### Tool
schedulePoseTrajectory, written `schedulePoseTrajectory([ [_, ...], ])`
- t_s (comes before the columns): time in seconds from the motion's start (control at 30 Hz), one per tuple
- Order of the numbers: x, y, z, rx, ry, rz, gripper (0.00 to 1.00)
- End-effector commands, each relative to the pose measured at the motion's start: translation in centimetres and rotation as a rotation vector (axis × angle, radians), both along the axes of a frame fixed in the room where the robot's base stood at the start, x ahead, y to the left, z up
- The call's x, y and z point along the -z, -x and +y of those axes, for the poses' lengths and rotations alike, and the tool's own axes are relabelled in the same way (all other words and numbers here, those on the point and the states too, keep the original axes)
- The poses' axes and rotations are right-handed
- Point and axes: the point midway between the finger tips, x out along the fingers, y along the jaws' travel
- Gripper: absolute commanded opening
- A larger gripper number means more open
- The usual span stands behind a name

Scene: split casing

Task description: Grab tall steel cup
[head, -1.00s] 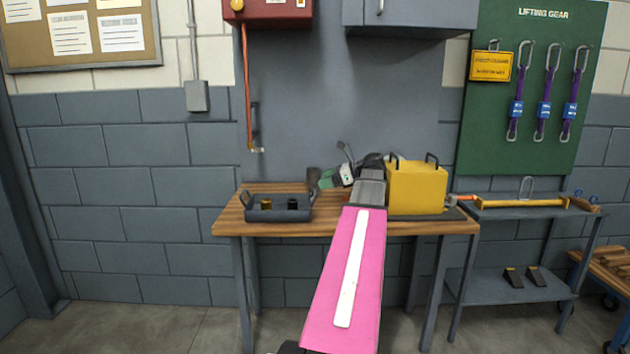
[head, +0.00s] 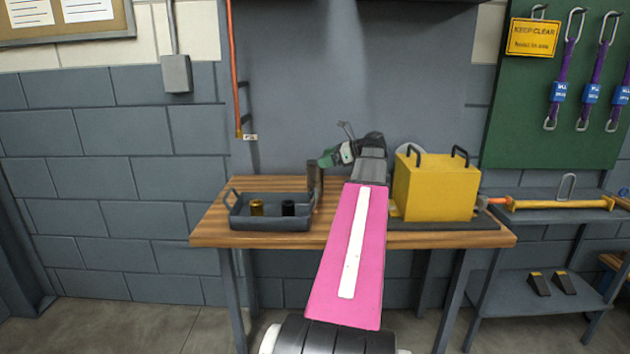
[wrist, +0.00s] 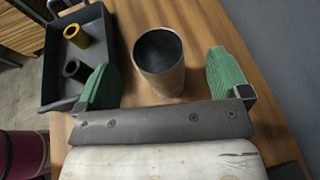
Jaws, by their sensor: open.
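The tall steel cup (wrist: 160,68) stands upright on the wooden table, with its open dark mouth showing in the wrist view. In the head view the cup (head: 315,180) is a narrow grey-brown shape just right of the dark tray. My gripper (wrist: 161,76) is open, with one green finger pad on each side of the cup's line. The cup lies ahead of the palm with gaps on both sides, and no contact shows. In the head view my gripper (head: 337,156) is above and right of the cup, partly hidden by my wrist.
A dark handled tray (head: 270,224) holds a brass ring-like part (head: 257,207) and a black one (head: 288,208), left of the cup. A yellow box (head: 436,188) with black handles stands at the table's right. The wall is behind the wooden table (head: 208,228).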

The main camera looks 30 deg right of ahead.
Motion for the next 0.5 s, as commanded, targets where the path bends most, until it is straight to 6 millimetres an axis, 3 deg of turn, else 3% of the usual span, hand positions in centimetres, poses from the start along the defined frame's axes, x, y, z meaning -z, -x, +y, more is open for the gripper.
schedulePoseTrajectory([
  [0.5,2.4,-2.9,3.6,0.000,0.000,0.000,0.94],
])
